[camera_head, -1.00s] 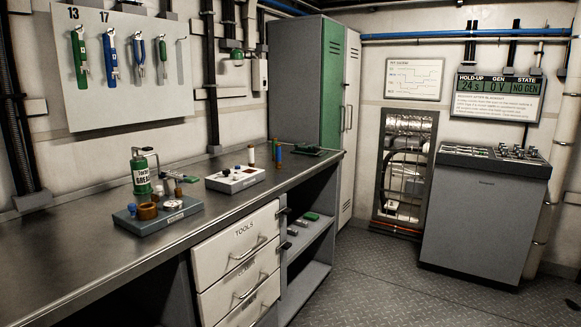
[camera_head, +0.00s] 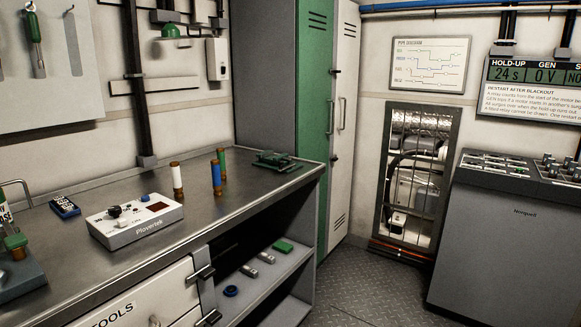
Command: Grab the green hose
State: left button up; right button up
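A short green upright cylinder with brown ends (camera_head: 222,161), which looks like the green hose, stands on the metal workbench (camera_head: 150,262) near its back edge. A similar blue cylinder (camera_head: 216,178) stands just in front of it and to its left. A white one (camera_head: 177,180) stands further left. The three stand apart from one another. Neither of my grippers is in view.
A white Plavertek box (camera_head: 135,222) and a small blue device (camera_head: 65,207) lie left of the cylinders. A dark green flat object (camera_head: 275,160) lies at the bench's right end. A tall grey-green cabinet (camera_head: 325,120) stands behind.

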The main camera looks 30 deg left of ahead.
aim_at(220, 155)
jog(key=i, duration=2.85)
jog(key=u, duration=3.75)
